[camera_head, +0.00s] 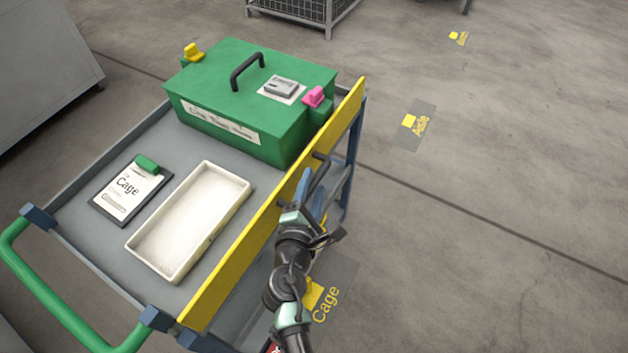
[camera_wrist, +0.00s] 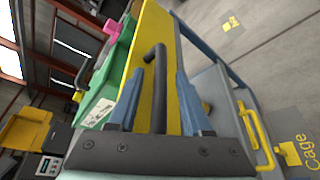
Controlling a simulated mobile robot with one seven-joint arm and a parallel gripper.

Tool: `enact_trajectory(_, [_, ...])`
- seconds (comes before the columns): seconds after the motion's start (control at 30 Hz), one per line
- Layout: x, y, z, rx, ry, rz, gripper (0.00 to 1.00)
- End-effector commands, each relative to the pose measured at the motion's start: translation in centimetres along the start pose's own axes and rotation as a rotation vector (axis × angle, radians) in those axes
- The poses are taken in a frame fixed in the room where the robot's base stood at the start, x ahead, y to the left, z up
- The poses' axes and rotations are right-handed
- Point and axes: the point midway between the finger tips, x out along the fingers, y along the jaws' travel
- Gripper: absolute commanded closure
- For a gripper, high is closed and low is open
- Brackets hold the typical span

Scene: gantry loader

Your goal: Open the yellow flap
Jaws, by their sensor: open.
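The yellow flap (camera_head: 236,257) is a long upright panel along the right side of the cart. It also fills the middle of the wrist view (camera_wrist: 151,28). A black bar handle (camera_head: 320,172) stands out from its outer face. In the wrist view the handle (camera_wrist: 157,95) lies between the two blue fingers of my gripper (camera_wrist: 160,74). My gripper (camera_head: 306,186) is open, at the outer side of the flap, with a finger on either side of the handle. Whether the fingers touch the handle is not clear. My arm hides part of the cart's lower side.
On the cart top (camera_head: 75,224) are a green case (camera_head: 240,95) with a black handle, a cream tray (camera_head: 162,262) and a clipboard (camera_head: 125,200). A green push bar (camera_head: 45,290) is at the near left. The floor (camera_head: 470,210) to the right is open.

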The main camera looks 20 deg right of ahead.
Motion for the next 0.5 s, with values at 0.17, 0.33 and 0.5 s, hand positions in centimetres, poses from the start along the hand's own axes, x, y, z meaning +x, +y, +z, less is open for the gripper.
enact_trajectory(0.17, [1.22,-0.02,0.01,0.001,0.000,0.000,0.50])
enact_trajectory(0.33, [1.38,-0.01,0.03,0.001,0.000,0.000,0.50])
enact_trajectory(0.5, [1.35,0.00,0.02,0.001,0.000,0.000,0.58])
